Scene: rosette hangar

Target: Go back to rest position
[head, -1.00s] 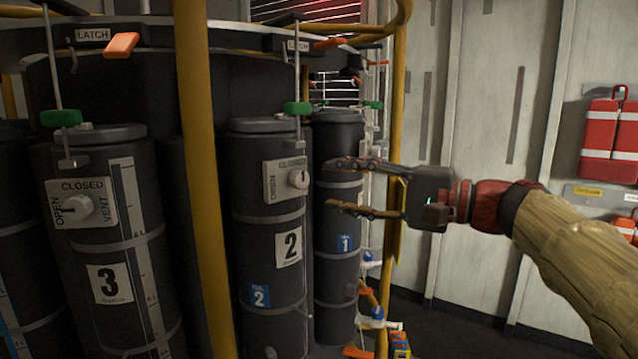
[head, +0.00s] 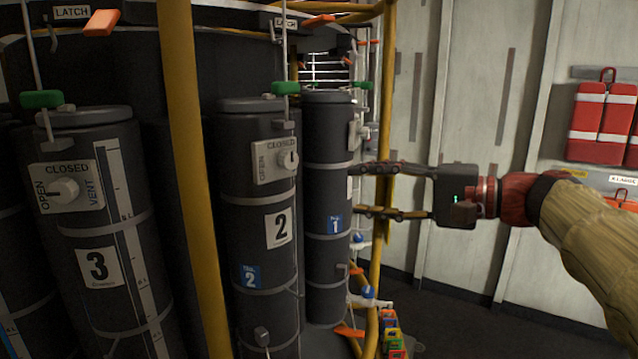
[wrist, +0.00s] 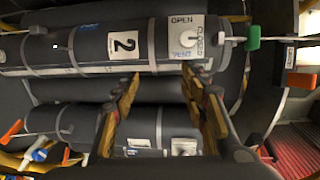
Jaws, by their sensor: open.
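My gripper (head: 355,190) is open and empty in the head view, its two fingers pointing left toward the cylinder marked 1 (head: 328,255). A yellow post stands by the fingers. In the wrist view my gripper (wrist: 160,110) shows its two worn yellow fingers spread apart with nothing between them. Beyond them lie the cylinder marked 2 (wrist: 95,48) and another dark cylinder (wrist: 70,120). My arm reaches in from the right edge of the head view.
The cylinder marked 3 (head: 95,235) stands at the left. A yellow post (head: 185,150) rises before the rack. Orange latch handles (head: 101,22) and green grips (head: 41,99) sit above the cylinders. Dark floor shows clear at lower right.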

